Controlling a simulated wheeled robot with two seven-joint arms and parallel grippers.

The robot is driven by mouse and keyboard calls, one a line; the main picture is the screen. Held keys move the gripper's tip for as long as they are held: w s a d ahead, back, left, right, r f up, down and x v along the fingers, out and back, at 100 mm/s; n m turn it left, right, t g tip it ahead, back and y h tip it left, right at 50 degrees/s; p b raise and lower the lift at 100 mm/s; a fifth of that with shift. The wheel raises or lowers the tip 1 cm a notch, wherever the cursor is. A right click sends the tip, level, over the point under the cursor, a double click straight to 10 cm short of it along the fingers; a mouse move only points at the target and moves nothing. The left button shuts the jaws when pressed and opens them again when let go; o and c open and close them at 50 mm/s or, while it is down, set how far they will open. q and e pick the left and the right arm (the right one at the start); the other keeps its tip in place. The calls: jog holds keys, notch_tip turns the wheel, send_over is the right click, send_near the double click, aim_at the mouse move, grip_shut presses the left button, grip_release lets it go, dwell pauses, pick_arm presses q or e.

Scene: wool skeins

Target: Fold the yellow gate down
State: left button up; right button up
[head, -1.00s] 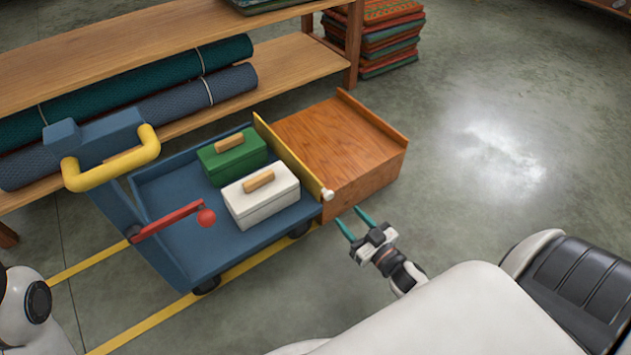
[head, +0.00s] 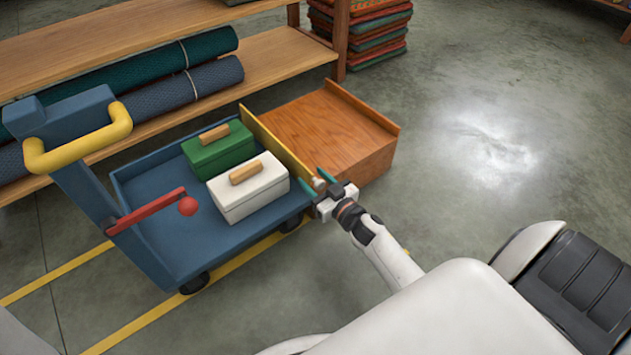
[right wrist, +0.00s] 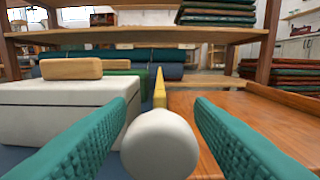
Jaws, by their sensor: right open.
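The yellow gate (head: 275,140) stands upright along the right edge of the blue cart (head: 140,170), beside the wooden platform. A round white knob (right wrist: 160,143) sits on the gate's near end. My right gripper (head: 320,180) is at that end of the gate. In the right wrist view its two teal fingers (right wrist: 160,135) are open, one on each side of the knob, with gaps visible. The gate (right wrist: 160,90) runs away edge-on behind the knob. My left gripper is not in view.
A green box (head: 219,150) and a white box (head: 250,192) with wooden handles stand on the cart, close to the gate. The wooden platform (head: 325,130) is right of it. A red lever (head: 150,209) is at the cart's left. A shelf with rolls (head: 190,85) stands behind; floor at right is clear.

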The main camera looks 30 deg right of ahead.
jog(key=shift+c, duration=0.3)
grip_shut()
jog(key=shift+d, duration=0.1)
